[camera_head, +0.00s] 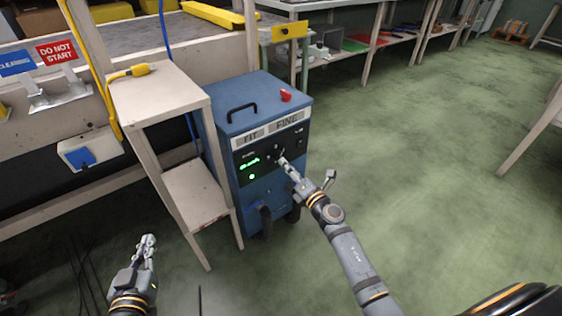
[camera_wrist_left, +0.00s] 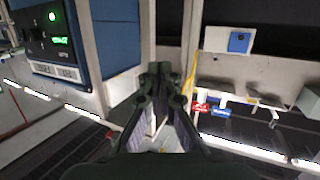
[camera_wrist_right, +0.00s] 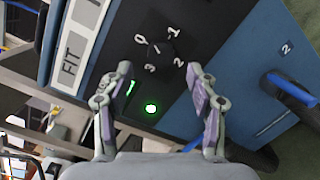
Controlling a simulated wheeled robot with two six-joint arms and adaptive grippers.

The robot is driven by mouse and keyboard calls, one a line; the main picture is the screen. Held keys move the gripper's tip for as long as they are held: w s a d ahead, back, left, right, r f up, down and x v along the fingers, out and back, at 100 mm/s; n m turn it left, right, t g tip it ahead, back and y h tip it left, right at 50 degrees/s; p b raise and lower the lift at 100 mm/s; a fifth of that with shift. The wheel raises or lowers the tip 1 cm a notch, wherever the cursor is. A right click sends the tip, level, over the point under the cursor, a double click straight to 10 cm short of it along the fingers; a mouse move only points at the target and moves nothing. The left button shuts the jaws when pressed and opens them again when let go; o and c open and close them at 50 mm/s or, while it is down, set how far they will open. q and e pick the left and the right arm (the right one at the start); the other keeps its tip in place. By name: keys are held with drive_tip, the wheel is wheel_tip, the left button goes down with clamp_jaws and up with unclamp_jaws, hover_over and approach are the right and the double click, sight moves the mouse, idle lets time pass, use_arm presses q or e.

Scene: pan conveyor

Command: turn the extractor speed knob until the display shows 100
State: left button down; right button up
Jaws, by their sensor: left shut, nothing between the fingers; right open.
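The blue extractor cabinet (camera_head: 266,200) stands on the floor with a black control panel on its front. The dark knob (camera_wrist_right: 160,50) shows in the right wrist view, ringed by the marks 0, 1, 2 and 3. The green display (camera_head: 249,163) is lit, but its digits are too small to read; it also shows in the left wrist view (camera_wrist_left: 61,40). My right gripper (camera_head: 283,160) is open at the panel, its fingers (camera_wrist_right: 160,76) spread either side of the knob in the picture; I cannot tell if they touch it. My left gripper (camera_head: 148,239) is shut and empty, low at left.
A beige stand (camera_head: 160,95) is close to the cabinet's left side. A red button (camera_head: 286,95) and a black handle are on the cabinet top. Dark hoses (camera_head: 266,220) leave its lower front.

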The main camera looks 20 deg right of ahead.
sight(278, 156)
use_arm(q)
wheel_tip(278, 156, up, 9)
drive_tip(key=w+t, duration=0.1)
drive_tip(key=t, duration=0.3)
drive_tip(key=shift+w+f+b, duration=0.2)
drive_tip(key=shift+w+b, duration=0.05)
drive_tip(key=shift+b, duration=0.15)
use_arm(e)
drive_tip(key=x, duration=0.5)
drive_tip(key=shift+f, duration=0.1)
use_arm(q)
drive_tip(key=shift+a, duration=0.1)
use_arm(e)
drive_tip(key=c, duration=1.2)
